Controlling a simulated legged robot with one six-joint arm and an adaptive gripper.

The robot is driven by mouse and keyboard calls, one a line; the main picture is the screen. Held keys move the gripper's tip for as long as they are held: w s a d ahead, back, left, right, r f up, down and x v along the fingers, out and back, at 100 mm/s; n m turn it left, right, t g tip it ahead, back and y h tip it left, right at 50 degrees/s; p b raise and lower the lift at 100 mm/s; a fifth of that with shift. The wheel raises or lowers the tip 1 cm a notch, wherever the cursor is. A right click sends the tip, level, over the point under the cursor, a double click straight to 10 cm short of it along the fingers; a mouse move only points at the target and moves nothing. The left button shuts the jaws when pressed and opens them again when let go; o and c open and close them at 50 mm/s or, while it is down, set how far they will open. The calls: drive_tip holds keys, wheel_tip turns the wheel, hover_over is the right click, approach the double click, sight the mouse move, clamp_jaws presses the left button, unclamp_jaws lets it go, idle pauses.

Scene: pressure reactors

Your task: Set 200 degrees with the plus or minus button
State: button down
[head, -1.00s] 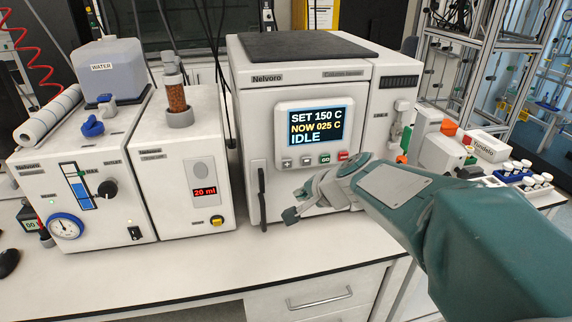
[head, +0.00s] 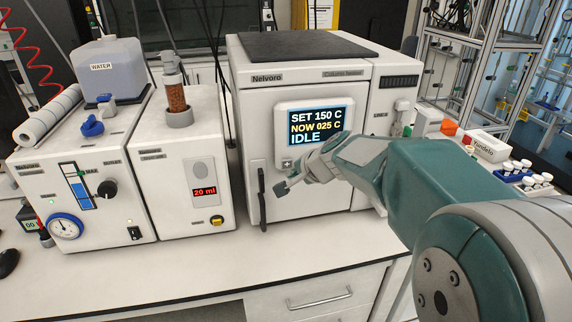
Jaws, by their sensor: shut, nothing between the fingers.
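The column heater (head: 300,200) stands in the middle of the bench, its label reading Nelvoro. Its display (head: 318,125) reads SET 150 C, NOW 025 C, IDLE. The other buttons of that row are hidden behind my arm. My gripper (head: 283,187) is shut and empty, in front of the heater just below the button row, pointing left. I cannot tell whether it touches the front.
A black door handle (head: 262,199) stands upright left of my gripper. A pump unit (head: 75,190) with a gauge and a unit reading 20 ml (head: 185,170) stand to the left. Vials in a blue rack (head: 525,178) stand at the right. The bench front is clear.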

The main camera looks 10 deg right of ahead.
drive_tip(key=shift+w, duration=0.7)
drive_tip(key=shift+w, duration=0.1)
idle(0.9)
drive_tip(key=shift+w+r, duration=0.1)
drive_tip(key=shift+w, duration=0.15)
drive_tip(key=shift+w, duration=0.35)
idle(0.6)
drive_tip(key=shift+s, duration=0.8)
drive_tip(key=s, duration=0.5)
idle(0.5)
